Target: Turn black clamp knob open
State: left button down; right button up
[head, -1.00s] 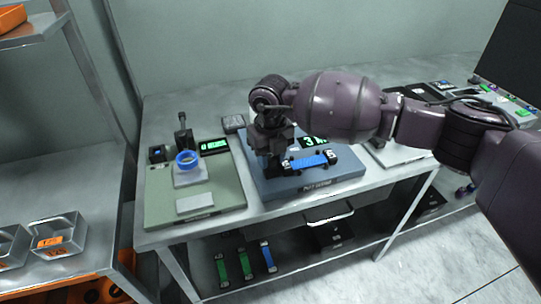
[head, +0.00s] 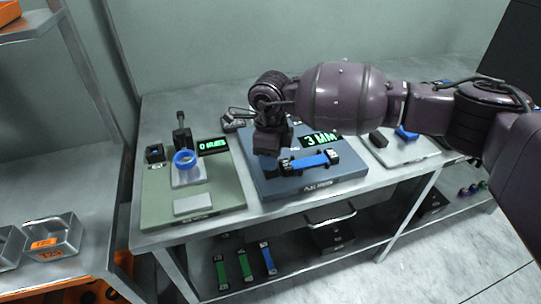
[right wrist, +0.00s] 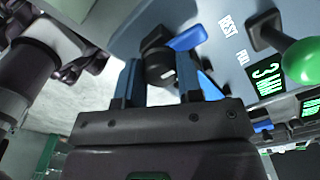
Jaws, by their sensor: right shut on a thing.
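My right gripper (right wrist: 160,82) is shut on a black clamp knob (right wrist: 158,58), with one finger on each side of it in the right wrist view. In the head view this gripper (head: 269,160) is at the left end of a blue webbing strip (head: 310,162) on the blue-grey tester (head: 330,186); the knob is hidden there behind the gripper. Another black clamp part (head: 334,154) stands at the strip's right end. The strip's blue end (right wrist: 188,38) shows beside the knob in the right wrist view. My left gripper is not in view.
The tester's display (head: 320,139) reads 3 MM. A green knob on a lever (right wrist: 300,52) stands near the display. A white board (head: 408,152) lies at the right.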

jog(key=shift+n, duration=0.6)
jog(key=o, duration=0.9)
jog(key=shift+r, duration=0.1)
notch_tip(320, 180, up, 11)
jog(key=shift+f+p, duration=0.15)
jog(key=shift+p, duration=0.25)
